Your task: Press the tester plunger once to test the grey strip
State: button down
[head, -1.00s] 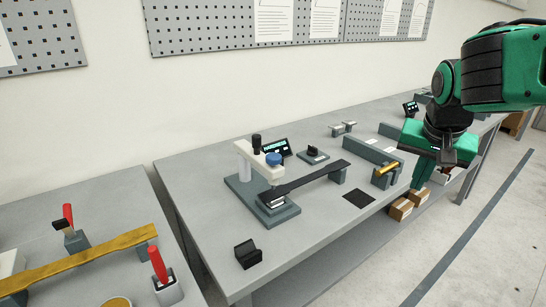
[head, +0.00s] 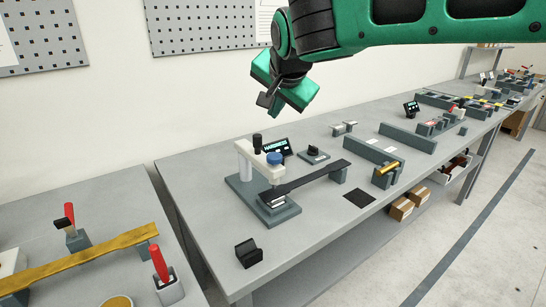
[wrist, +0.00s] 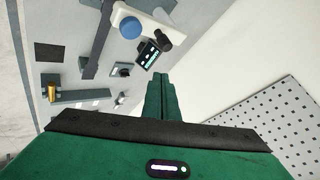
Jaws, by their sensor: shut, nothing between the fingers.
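The tester has a white arm (head: 247,151) on a grey base (head: 241,188), with a black knob (head: 257,143) on top. A blue round cap (head: 274,159), apparently the plunger, sits at the arm's front end; it also shows in the wrist view (wrist: 130,27). The dark grey strip (head: 312,177) lies with its near end under the tester head and its far end on a grey support block. My gripper (wrist: 162,82) is shut and empty. In the head view, my gripper (head: 285,92) hangs in the air above and behind the tester, apart from it.
A hardness display (head: 277,147) stands behind the tester. A small dark block (head: 248,253) sits at the table's near corner. A black mat (head: 359,198) and a brass cylinder in a holder (head: 386,170) lie to the right. The pegboard wall is behind.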

aim_at(275, 158)
jog(key=shift+f, duration=0.1)
jog(key=shift+f, duration=4.3)
jog(key=shift+f, duration=0.1)
jog(key=shift+f, duration=0.3)
jog(key=shift+f, duration=0.8)
jog(key=shift+r, duration=1.25)
jog(key=shift+r, duration=2.5)
